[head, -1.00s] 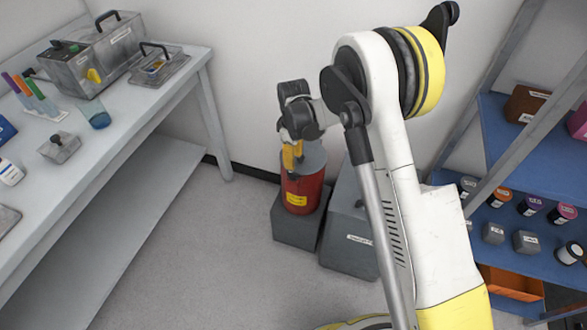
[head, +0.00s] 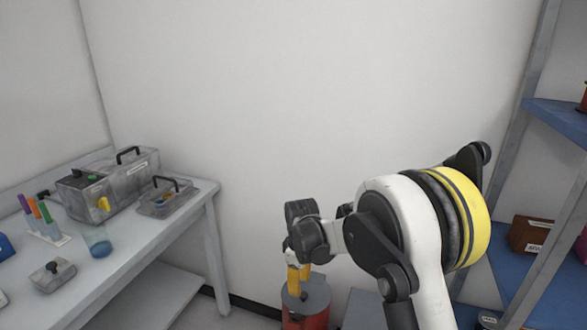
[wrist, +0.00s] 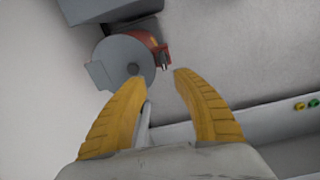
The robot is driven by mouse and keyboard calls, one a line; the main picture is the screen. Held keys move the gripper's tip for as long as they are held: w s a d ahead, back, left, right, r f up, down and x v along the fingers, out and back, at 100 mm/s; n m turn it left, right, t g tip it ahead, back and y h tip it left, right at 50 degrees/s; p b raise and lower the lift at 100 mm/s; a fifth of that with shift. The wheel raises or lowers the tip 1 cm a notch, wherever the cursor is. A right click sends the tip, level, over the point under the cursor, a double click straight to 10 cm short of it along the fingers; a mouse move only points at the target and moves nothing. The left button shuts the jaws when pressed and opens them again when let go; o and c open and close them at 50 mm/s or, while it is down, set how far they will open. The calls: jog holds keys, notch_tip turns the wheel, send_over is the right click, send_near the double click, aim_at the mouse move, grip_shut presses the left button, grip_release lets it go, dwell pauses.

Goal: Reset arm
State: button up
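My gripper (wrist: 158,76) is open, its two yellow fingers apart with nothing between them. In the head view my gripper (head: 298,277) points down at the end of my folded arm, over or in front of the red can with a grey lid (head: 309,322). The can's lower part is cut off by the picture's bottom edge. In the wrist view the can's round lid (wrist: 122,66) lies beyond the left fingertip; whether they touch is not clear.
A grey bench (head: 150,239) on the left holds a metal case (head: 130,190), a small tray (head: 165,203), markers and a beaker (head: 97,244). Blue shelves (head: 497,270) with a brown box (head: 527,234) stand right. The wall behind my arm is bare.

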jog(key=s+d+r+m+t, duration=0.25)
jog(key=s+d+r, duration=0.3)
jog(key=r, duration=0.35)
jog(key=s+d+r+m+t, duration=0.1)
jog(key=s+d+r+m, duration=0.4)
jog(key=r, duration=0.5)
jog(key=s+d+m+t, duration=0.1)
jog(key=s+d+m, duration=0.1)
jog(key=s, duration=0.6)
jog(key=s+d+r+m+t, duration=0.1)
jog(key=s+d+m+t, duration=0.1)
jog(key=s, duration=0.6)
jog(key=d+m, duration=0.1)
jog(key=d, duration=0.1)
jog(key=shift+s+d, duration=0.25)
jog(key=shift+d, duration=0.1)
jog(key=shift+r+m, duration=0.1)
jog(key=shift+m, duration=0.15)
